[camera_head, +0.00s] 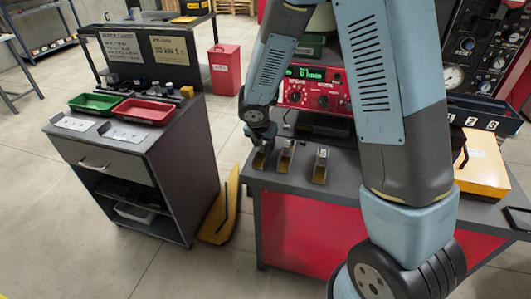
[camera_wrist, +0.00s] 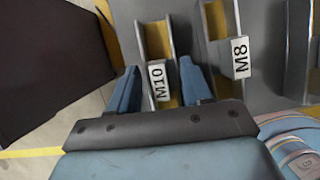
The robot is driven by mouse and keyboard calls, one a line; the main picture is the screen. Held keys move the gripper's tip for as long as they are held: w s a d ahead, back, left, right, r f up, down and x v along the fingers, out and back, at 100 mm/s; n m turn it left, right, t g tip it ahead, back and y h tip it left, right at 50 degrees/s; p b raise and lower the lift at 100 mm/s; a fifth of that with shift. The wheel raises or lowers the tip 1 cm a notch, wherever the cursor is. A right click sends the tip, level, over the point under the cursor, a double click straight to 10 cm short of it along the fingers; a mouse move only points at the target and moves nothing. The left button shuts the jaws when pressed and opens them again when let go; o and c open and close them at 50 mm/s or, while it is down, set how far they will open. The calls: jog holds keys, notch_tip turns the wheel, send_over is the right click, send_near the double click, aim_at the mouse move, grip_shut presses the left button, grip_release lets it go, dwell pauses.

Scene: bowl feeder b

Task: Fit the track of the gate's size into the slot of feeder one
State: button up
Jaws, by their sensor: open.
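Several tracks with grey walls and yellow insides lie on the bench. The track labelled M10 (camera_wrist: 158,82) is at the left, and it also shows in the head view (camera_head: 260,161). The track labelled M8 (camera_wrist: 240,57) is to its right, and in the head view it shows as the middle track (camera_head: 285,158). A third track (camera_head: 320,166) lies further right; its label cannot be read. My gripper (camera_wrist: 160,84) is open, with one finger on each side of the M10 label block. Contact cannot be told. I cannot make out the gate or feeder one's slot.
A red control panel (camera_head: 315,90) with a green display stands behind the tracks. A yellow box (camera_head: 483,165) is at the right. A cart at the left carries a green tray (camera_head: 95,103) and a red tray (camera_head: 143,111). Floor shows between cart and bench.

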jog(key=shift+c, duration=0.2)
jog(key=c, duration=0.8)
jog(key=shift+r, duration=0.1)
